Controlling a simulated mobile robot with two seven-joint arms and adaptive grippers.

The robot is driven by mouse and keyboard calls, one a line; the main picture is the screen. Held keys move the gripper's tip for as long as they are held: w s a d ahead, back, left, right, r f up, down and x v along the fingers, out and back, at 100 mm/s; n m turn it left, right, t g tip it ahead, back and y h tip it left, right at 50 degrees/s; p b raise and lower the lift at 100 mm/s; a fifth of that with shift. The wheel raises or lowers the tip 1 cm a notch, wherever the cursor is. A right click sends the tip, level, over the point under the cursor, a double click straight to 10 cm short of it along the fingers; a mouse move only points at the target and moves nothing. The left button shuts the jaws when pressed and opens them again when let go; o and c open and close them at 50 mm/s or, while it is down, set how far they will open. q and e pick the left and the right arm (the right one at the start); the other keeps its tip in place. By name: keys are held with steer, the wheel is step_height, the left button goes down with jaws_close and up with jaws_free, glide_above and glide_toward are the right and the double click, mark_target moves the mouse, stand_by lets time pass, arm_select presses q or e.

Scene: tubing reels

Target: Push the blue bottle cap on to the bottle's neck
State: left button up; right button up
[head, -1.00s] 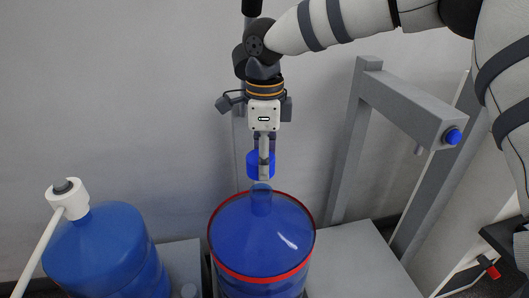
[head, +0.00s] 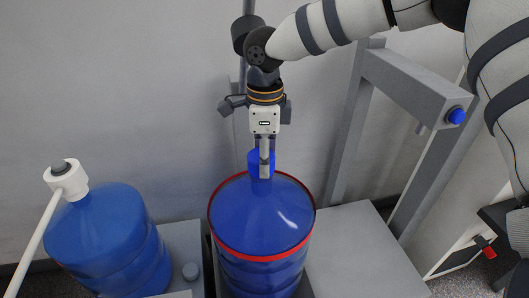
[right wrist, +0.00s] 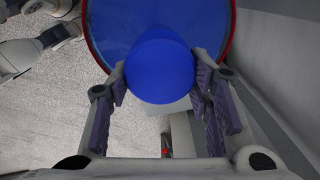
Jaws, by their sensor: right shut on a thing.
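The blue bottle cap (head: 254,158) is held in my right gripper (head: 264,171), whose fingers point down and close on the cap's sides. In the right wrist view the round top of the cap (right wrist: 160,68) sits between the two fingers. The large blue bottle (head: 262,222), with a red ring around its shoulder, stands upright below. The cap is at the top of the bottle's neck, in line with it in the head view. Cap and fingers hide most of the neck, so I cannot tell how far down the cap sits. My left gripper is out of view.
A second blue bottle (head: 108,240) with a white fitting (head: 66,177) and pipe stands at the left. A grey frame (head: 410,88) with a blue button (head: 457,116) rises at the right. A grey flat surface (head: 362,250) beside the bottle is clear. A wall is behind.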

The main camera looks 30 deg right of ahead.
steer(key=shift+f, duration=1.4)
steer(key=o, duration=0.9)
steer(key=shift+r, duration=0.1)
step_height(320, 180, up, 12)
steer(key=shift+s+f, duration=0.1)
